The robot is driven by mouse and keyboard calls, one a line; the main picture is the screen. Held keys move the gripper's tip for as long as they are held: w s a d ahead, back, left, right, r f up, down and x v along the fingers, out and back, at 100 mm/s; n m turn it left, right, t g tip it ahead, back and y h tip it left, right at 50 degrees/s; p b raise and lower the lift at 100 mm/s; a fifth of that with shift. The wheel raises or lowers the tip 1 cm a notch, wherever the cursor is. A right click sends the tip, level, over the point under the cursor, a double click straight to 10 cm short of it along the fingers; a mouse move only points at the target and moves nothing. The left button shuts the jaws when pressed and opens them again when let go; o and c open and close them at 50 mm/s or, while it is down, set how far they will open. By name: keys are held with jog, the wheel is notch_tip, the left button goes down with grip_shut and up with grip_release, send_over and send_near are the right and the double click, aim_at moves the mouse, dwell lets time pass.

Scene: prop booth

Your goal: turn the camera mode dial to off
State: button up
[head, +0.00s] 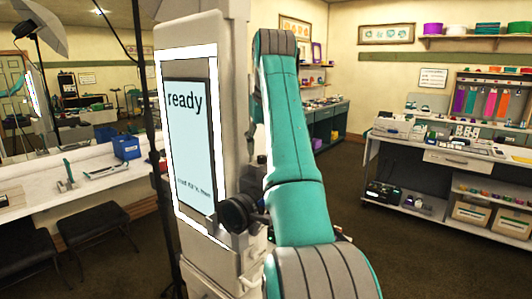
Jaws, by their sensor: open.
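A pale upright booth unit (232,85) stands at the left of centre in the head view. Its lit screen (189,140) reads "ready" in large letters, with a smaller line below that I cannot read clearly. A round black part (238,213) shows at the screen's lower right corner, close against my arm. I cannot tell whether it is the camera mode dial or part of my wrist, and I cannot read any dial setting. My teal and grey arm rises in front of the unit's right side. My gripper's fingers cannot be made out; the arm hides that area.
A white counter (90,190) with a blue box (126,147) is at the left, with dark stools (92,226) below. A stocked worktable (450,155) stands at the right. Dark floor (400,250) is open between the unit and that table. A thin black stand rises left of the unit.

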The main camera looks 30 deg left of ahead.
jog(key=shift+x, duration=1.6)
grip_shut()
jog(key=shift+d+n, duration=0.1)
jog(key=shift+n, duration=0.2)
jog(key=n, duration=0.1)
jog(key=n+g+y, duration=0.1)
jog(key=n, duration=0.1)
jog(key=shift+w+n, duration=0.2)
jog(key=shift+n, duration=0.1)
jog(key=n+g, duration=0.1)
jog(key=n, duration=0.2)
jog(key=shift+n+g, duration=0.4)
jog(key=shift+w+n, duration=0.1)
jog(key=shift+n, duration=0.4)
